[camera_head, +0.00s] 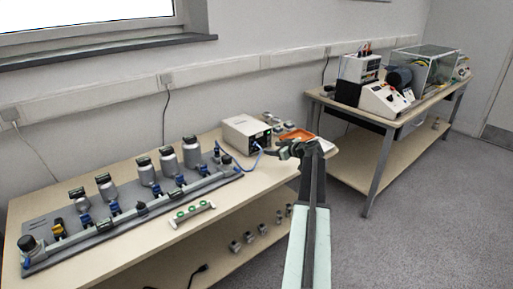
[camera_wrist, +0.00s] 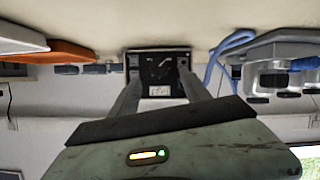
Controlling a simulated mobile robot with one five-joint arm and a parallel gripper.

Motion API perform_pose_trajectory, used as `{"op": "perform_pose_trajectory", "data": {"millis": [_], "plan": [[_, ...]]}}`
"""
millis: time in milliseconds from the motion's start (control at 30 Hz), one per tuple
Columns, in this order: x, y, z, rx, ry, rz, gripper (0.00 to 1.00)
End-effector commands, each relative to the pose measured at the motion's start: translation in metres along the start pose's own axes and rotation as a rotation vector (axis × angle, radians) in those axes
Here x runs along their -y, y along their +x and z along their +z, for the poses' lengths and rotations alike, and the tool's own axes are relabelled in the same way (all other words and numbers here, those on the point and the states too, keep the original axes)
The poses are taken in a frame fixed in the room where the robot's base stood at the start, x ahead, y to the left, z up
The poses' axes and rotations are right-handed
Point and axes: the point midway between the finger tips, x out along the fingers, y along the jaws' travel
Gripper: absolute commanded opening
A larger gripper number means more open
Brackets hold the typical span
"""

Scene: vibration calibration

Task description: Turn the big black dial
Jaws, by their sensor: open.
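The big black dial (camera_wrist: 158,70) is on the dark front panel of a box, centred in the wrist view, which looks upside down. In the head view, this is likely the white-topped box (camera_head: 243,129) at the back of the left bench; its dial is too small to make out there. My gripper (camera_head: 275,150) is in front of the box, to its right. In the wrist view, my gripper (camera_wrist: 158,78) is open, with one finger on each side of the dial. I cannot tell whether the fingers touch the panel.
An orange tray (camera_head: 297,136) lies right of the box. A grey rail with several metal cylinders (camera_head: 190,152) stands to the left. A second bench (camera_head: 345,105) with instruments is behind right.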

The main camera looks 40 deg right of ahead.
Motion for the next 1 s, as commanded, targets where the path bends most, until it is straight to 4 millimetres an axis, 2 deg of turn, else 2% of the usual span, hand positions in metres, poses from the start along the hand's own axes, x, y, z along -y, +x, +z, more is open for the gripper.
{"op": "perform_pose_trajectory", "data": {"millis": [133,267,367,600,700,967,1000], "plan": [[-0.005,-0.002,0.002,-0.003,-0.003,0.008,0.55],[-0.005,0.005,0.002,-0.003,-0.003,0.007,0.55],[-0.004,0.018,0.003,-0.003,-0.002,0.006,0.55],[-0.004,0.064,0.004,-0.002,-0.004,0.004,0.55],[-0.004,0.075,0.003,-0.002,-0.002,0.005,0.55],[-0.003,0.077,0.001,-0.002,-0.002,0.005,0.55],[-0.003,0.077,0.001,-0.002,-0.002,0.005,0.44]]}}
